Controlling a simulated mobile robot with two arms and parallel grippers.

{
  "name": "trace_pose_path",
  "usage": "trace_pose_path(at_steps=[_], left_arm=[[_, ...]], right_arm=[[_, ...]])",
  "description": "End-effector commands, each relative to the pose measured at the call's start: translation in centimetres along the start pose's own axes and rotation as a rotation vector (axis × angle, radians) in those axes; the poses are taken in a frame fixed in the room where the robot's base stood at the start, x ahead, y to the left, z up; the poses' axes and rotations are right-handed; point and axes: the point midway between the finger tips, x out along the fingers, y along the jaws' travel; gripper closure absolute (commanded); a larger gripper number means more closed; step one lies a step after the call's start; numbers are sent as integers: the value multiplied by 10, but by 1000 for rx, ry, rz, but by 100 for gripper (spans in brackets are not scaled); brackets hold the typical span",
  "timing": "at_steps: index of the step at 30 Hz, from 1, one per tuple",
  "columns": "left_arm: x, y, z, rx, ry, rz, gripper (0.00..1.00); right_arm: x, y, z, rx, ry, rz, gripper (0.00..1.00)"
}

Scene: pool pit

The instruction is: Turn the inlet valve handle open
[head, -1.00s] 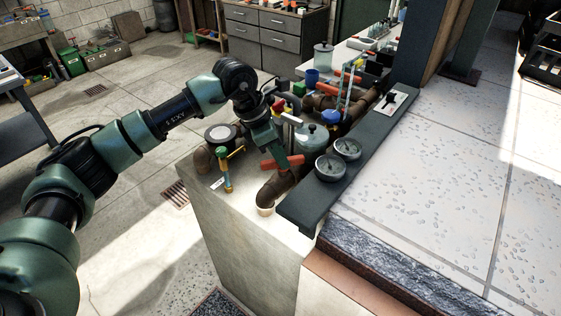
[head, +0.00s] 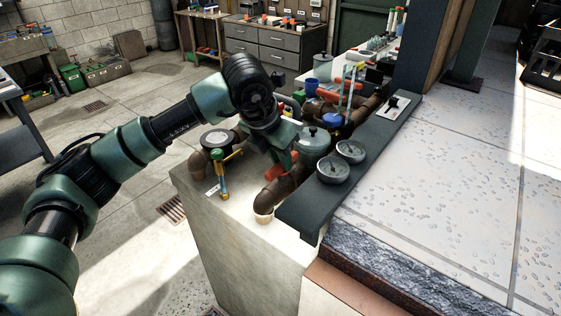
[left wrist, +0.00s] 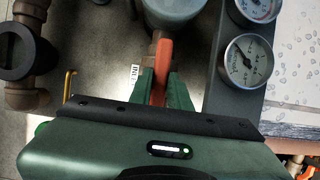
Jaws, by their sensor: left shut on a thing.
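The inlet valve handle (head: 273,175) is an orange-red lever on a brown pipe at the near end of the ledge. It also shows in the left wrist view (left wrist: 163,60), running lengthwise between my green fingers. My left gripper (head: 286,160) is shut on the handle; in the wrist view its fingertips (left wrist: 161,86) flank the lever. A small white inlet label (left wrist: 135,74) lies just left of the fingers. My gripper and wrist hide part of the handle and the valve body. My right gripper is not in view.
Two round gauges (head: 333,169) sit on a dark rail close to the right. A grey-blue domed vessel (head: 314,140) stands behind the gripper. A yellow-handled valve (head: 222,175) and a black-topped round fitting (head: 217,140) are to the left. Other pipes lie behind.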

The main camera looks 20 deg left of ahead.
Motion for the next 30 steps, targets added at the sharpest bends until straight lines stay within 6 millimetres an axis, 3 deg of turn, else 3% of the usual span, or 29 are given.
trace_pose_path(at_steps=[15, 16, 18, 30], left_arm=[[-1, 1, 0, -19, -1, 8, 100], [-1, 1, 0, -19, -1, 8, 74], [0, 1, 0, -18, -1, 8, 60], [-8, 0, 0, -16, -1, 7, 60]], right_arm=[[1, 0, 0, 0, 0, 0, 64], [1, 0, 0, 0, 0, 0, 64], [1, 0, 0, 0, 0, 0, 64], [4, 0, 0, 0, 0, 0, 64]])
